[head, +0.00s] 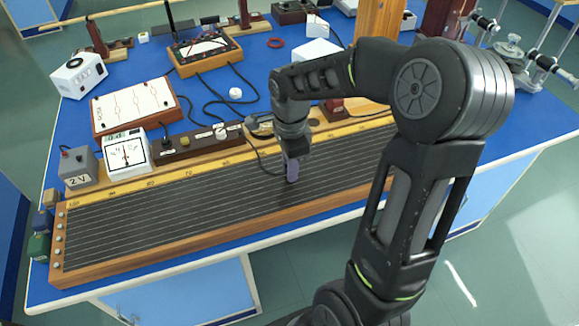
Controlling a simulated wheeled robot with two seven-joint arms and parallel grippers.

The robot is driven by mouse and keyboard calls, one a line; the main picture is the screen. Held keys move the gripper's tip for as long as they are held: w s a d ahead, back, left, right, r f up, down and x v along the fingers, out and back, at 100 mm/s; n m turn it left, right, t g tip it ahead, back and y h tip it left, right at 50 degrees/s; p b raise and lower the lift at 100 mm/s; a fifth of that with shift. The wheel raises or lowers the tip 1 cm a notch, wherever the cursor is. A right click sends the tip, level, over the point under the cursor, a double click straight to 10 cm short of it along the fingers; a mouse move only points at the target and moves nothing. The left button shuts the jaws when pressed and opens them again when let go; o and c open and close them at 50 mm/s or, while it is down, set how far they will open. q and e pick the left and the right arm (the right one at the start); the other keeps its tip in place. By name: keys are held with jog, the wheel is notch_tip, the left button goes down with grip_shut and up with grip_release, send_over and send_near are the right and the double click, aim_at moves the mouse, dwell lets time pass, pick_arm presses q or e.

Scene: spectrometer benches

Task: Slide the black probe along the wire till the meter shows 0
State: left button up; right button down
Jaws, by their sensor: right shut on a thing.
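The long wire board (160,262) lies along the front of the bench, with several parallel wires over a dark bed and a yellow numbered scale behind them. My right gripper (291,160) points down over the board, right of its middle, and is shut on the probe (292,172). My left gripper is out of view.
A grey 2 V box (78,168) stands left of the meter. A brown resistance box (195,149), a circuit-diagram panel (135,105) and a wooden-cased instrument (205,52) stand behind the board. Loose black cables lie on the blue bench. My right arm covers the board's right end.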

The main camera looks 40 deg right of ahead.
jog(key=shift+s+a+f, duration=0.1)
jog(key=shift+s+f, duration=0.15)
jog(key=shift+f, duration=0.1)
dwell(2.5)
dwell(1.6)
jog(key=c, duration=1.3)
grip_release()
jog(key=shift+w+r, duration=0.1)
jog(key=shift+w, duration=0.1)
jog(key=shift+r, duration=0.15)
notch_tip(320, 180, up, 8)
jog(key=shift+f+b, duration=0.2)
jog(key=shift+b, duration=0.15)
